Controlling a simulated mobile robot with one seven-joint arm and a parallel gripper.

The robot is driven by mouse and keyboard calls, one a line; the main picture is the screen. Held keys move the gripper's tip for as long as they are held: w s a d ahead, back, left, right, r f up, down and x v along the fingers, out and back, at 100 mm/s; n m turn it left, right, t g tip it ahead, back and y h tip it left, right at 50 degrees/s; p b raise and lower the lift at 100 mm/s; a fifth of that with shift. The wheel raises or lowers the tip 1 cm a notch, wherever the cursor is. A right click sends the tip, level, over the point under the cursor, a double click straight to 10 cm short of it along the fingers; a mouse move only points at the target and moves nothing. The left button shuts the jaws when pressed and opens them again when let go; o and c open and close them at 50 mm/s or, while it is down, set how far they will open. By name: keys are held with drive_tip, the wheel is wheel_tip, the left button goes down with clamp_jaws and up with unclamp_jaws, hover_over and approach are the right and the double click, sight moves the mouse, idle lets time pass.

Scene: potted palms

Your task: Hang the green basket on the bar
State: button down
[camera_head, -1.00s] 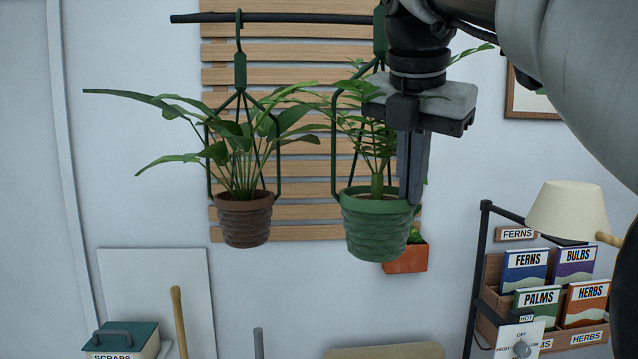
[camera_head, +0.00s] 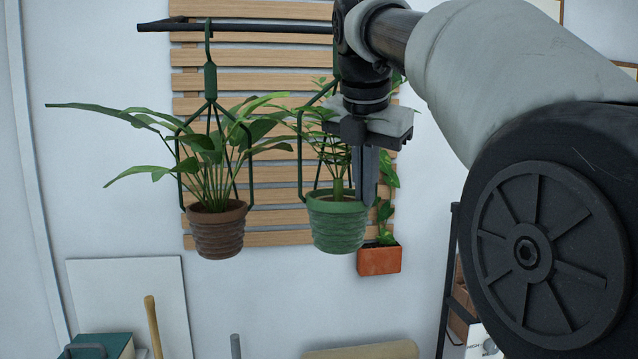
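The green basket (camera_head: 337,222) is a green pot with a leafy plant and a green wire hanger. It is upright in mid-air in front of the slatted panel, right of the brown pot. My gripper (camera_head: 365,200) points down at its right side. The fingers overlap the right side of its hanger and reach the rim; they look shut on it, though the contact is partly hidden. The dark bar (camera_head: 236,27) runs across the top. My arm hides the bar's right part and the basket's hook, so I cannot tell whether the hook touches the bar.
A brown pot (camera_head: 216,232) with a broad-leaved plant hangs from the bar by a green hook at left. A terracotta box (camera_head: 379,260) with a plant is on the slatted panel (camera_head: 275,240) behind. A green-lidded bin (camera_head: 98,346) stands low left. My arm covers the right.

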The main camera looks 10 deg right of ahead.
sight(352, 197)
drive_tip(key=shift+w+r+p, duration=0.15)
drive_tip(key=shift+w+p, duration=1.8)
drive_tip(key=shift+w, duration=2.35)
drive_tip(key=shift+s+f+b, duration=0.1)
drive_tip(key=shift+f+b, duration=0.8)
drive_tip(key=shift+f, duration=0.7)
drive_tip(key=c, duration=1.9)
unclamp_jaws()
drive_tip(key=shift+c, duration=0.2)
drive_tip(key=shift+f, duration=0.1)
